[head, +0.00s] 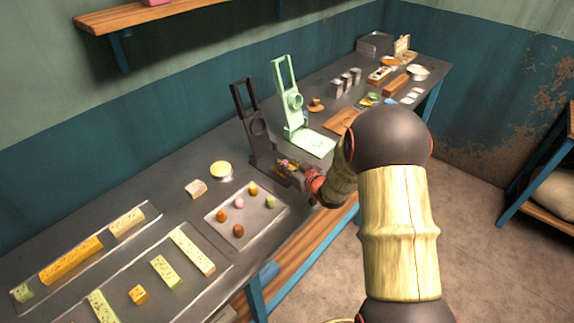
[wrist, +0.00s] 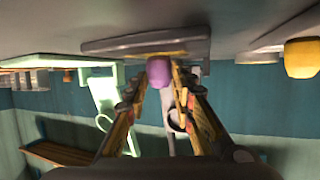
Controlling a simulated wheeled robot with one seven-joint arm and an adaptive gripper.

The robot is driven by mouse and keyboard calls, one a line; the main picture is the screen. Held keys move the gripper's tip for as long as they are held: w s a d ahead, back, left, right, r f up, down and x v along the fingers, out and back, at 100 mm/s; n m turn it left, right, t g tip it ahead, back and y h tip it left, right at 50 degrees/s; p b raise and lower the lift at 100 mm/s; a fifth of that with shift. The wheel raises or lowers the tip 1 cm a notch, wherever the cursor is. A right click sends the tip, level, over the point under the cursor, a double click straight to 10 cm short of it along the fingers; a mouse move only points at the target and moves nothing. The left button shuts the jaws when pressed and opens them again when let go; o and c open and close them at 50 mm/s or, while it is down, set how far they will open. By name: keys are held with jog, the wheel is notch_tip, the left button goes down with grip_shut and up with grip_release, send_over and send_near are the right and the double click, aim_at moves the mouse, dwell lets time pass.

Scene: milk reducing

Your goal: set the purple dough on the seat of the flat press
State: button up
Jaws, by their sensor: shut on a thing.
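The purple dough (wrist: 158,71) is a small rounded lump between the fingertips of my gripper (wrist: 160,80), which is shut on it. In the head view my gripper (head: 287,166) is at the base of a dark press (head: 258,130), the nearer of two upright presses; the dough is too small there to make out clearly. In the wrist view, which looks upside down, the dough is close to the dark base plate (wrist: 120,45); I cannot tell if it touches. The other press is pale green (head: 290,100), with a flat plate (head: 318,145) in front.
A tray (head: 262,221) with several coloured dough balls lies nearer on the bench. Long trays with bar-shaped pieces (head: 72,260) lie at the left. A yellow round piece (head: 221,169) and a pale block (head: 196,189) sit between. Cups and boards stand farther back.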

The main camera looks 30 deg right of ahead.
jog(key=shift+f, duration=0.15)
dwell(0.6)
jog(key=o, duration=1)
jog(key=shift+o, duration=0.2)
jog(key=v, duration=1.2)
jog(key=shift+w+r, duration=0.1)
jog(key=shift+r, duration=0.2)
jog(key=s+a+r+m+g+h, duration=0.1)
jog(key=s+a+r+g+h, duration=0.15)
jog(key=r, duration=0.35)
jog(key=s+a+r+g+h, duration=0.1)
jog(key=s+a+r+g, duration=0.15)
jog(key=r, duration=0.25)
jog(key=s+a+r+g+y, duration=0.1)
jog(key=s+a+r, duration=0.1)
jog(key=s+a, duration=0.5)
jog(key=s+a+r+g+y, duration=0.2)
jog(key=s+a, duration=0.5)
jog(key=s, duration=0.6)
jog(key=shift+s+a+n, duration=0.2)
jog(key=shift+a+n, duration=0.2)
